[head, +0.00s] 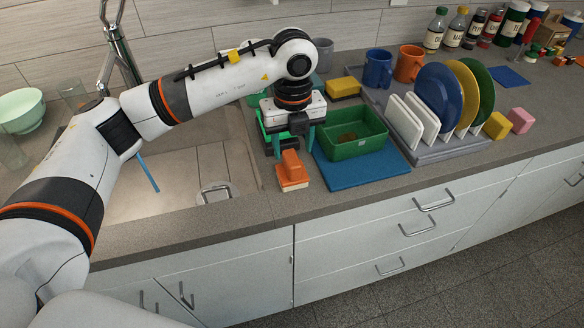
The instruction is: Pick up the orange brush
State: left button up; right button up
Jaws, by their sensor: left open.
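The orange brush (291,172) lies on the grey counter between the sink and the green tub, in the head view. Its orange block body is on top and a pale bristle edge shows below. My left gripper (293,143) points down just behind the brush, with its teal fingers spread apart and nothing seen between them. Whether the fingers touch the brush or hang above the counter is hard to tell. My right gripper is not in view.
A green tub (352,145) stands on a blue mat (362,175) right of the brush. A green item (262,119) is partly hidden behind my gripper. The sink (190,175) lies left. A grey dish rack (440,150) with plates stands right. Clear counter lies in front.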

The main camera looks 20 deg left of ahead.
aim_at(292, 157)
pick_arm(q)
notch_tip(292, 157, down, 4)
jog(key=shift+a+r+p, duration=0.1)
jog(key=shift+p, duration=0.55)
jog(key=shift+f, duration=0.5)
jog(key=c, duration=1.1)
jog(key=shift+r, duration=0.2)
